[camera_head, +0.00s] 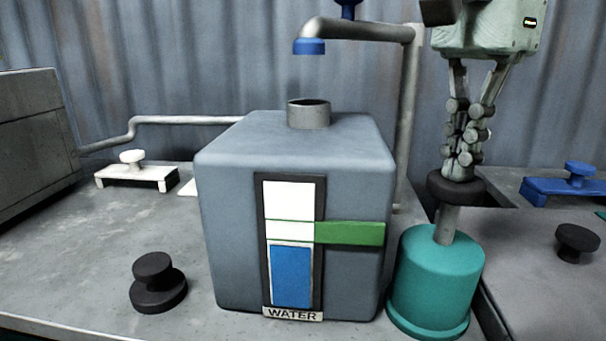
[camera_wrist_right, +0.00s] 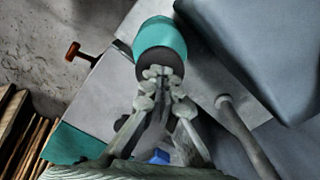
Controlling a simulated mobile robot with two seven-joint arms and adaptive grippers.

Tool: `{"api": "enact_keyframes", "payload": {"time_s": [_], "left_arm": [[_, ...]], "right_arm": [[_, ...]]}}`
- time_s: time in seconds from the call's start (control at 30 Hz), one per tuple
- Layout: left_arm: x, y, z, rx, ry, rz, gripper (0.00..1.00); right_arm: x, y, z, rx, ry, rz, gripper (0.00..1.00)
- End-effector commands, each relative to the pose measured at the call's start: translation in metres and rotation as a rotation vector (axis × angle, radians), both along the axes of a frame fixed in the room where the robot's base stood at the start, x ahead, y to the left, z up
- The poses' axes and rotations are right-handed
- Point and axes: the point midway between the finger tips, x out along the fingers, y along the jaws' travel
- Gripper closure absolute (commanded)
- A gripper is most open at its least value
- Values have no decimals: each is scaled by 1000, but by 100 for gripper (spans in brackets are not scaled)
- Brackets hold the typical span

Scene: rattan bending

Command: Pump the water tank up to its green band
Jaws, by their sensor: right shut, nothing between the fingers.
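The grey water tank (camera_head: 230,230) stands on the bench in the middle of the head view. Its gauge shows a blue water column (camera_head: 291,276) whose top is a little below the green band (camera_head: 348,233). The teal pump (camera_head: 436,282) stands right of the tank, with a grey rod and a black knob (camera_head: 456,188) on top. My right gripper (camera_head: 461,172) is shut and points down, its fingertips at the knob's top; nothing is between the fingers. The wrist view shows the shut fingertips (camera_wrist_right: 157,72) over the black knob (camera_wrist_right: 160,57) and teal pump (camera_wrist_right: 160,36). My left gripper is not in view.
A pipe with a blue-tipped spout (camera_head: 310,46) hangs above the tank's open neck (camera_head: 309,114). A black knob (camera_head: 155,283) and a white valve-like fixture (camera_head: 134,173) are on the left. A blue fixture (camera_head: 567,188) and another black knob (camera_head: 577,242) are on the right.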

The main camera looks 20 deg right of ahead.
Motion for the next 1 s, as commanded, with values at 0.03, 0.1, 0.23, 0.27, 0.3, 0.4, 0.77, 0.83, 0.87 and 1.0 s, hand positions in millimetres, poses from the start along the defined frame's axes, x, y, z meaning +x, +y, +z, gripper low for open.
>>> {"api": "enact_keyframes", "payload": {"time_s": [0.03, 0.1, 0.23, 0.27, 0.3, 0.4, 0.77, 0.83, 0.87, 1.0], "left_arm": [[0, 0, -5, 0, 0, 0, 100], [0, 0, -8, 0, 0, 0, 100], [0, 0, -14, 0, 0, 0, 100], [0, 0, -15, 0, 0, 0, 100], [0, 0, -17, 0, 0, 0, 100], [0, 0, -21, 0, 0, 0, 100], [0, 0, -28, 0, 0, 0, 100], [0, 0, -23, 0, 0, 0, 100], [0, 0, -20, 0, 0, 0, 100], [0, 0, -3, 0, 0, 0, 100]], "right_arm": [[0, 0, -6, 0, 0, 0, 100], [0, 0, -11, 0, 0, 0, 100], [0, 0, -21, 0, 1, 1, 100], [0, 0, -23, 0, 1, 1, 100], [0, 0, -26, 0, 2, 1, 100], [0, 0, -33, 1, 2, 1, 100], [0, 0, -45, 1, 2, 0, 100], [0, 0, -41, 1, 2, 0, 100], [0, 0, -38, 1, 2, 0, 100], [0, 0, -20, 1, 2, 0, 100]]}}
